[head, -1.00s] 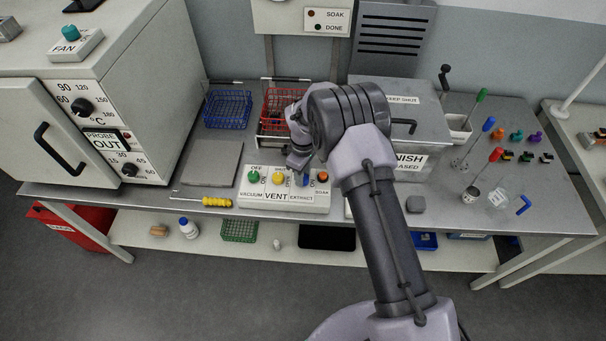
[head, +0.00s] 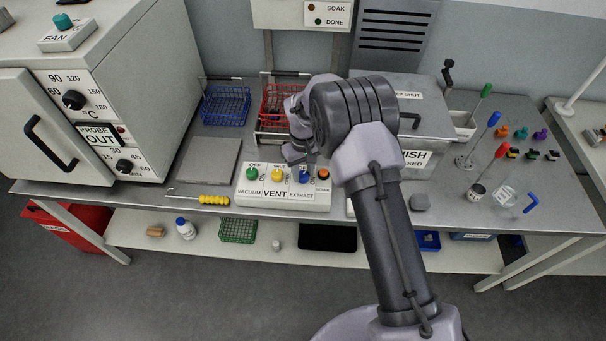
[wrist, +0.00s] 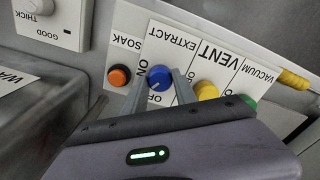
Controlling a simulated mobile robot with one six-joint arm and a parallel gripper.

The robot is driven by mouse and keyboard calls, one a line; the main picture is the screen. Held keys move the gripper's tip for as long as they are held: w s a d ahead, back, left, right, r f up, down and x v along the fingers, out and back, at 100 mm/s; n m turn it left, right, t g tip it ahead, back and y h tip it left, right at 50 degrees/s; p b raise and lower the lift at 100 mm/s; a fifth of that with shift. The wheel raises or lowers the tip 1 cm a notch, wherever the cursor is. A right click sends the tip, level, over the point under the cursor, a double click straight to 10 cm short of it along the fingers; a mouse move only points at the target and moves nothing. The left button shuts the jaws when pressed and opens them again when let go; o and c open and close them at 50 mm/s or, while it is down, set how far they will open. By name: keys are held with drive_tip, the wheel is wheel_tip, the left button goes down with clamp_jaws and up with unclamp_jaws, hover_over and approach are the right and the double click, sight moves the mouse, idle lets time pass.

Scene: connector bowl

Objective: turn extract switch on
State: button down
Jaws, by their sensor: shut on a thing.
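The extract switch is a round blue knob (head: 304,177) on the white control panel (head: 262,203). It also shows in the wrist view (wrist: 159,78), beside the EXTRACT label, with ON and OFF markings next to it. My gripper (wrist: 160,76) has one finger on each side of the blue knob and is shut on it. In the head view my gripper (head: 303,169) reaches down to the knob from above. The OFF marking is partly covered by the fingers.
On the panel, a yellow VENT knob (wrist: 206,91) is close to one finger, and an orange SOAK button (wrist: 119,75) is on the other side. A green vacuum knob (head: 252,173) is farther left. Blue (head: 226,104) and red wire baskets (head: 275,103) stand behind.

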sight(303, 174)
drive_tip(key=m+b, duration=0.2)
drive_tip(key=m, duration=0.3)
drive_tip(key=shift+m, duration=0.3)
drive_tip(key=m+b, duration=0.2)
drive_tip(key=m, duration=0.3)
drive_tip(key=shift+m, duration=0.3)
drive_tip(key=shift+r+m+b, duration=0.1)
drive_tip(key=shift+m+b, duration=0.2)
drive_tip(key=shift+w, duration=0.1)
drive_tip(key=c, duration=1)
unclamp_jaws()
wheel_tip(303, 174, up, 17)
drive_tip(key=p, duration=0.4)
drive_tip(key=shift+r, duration=0.2)
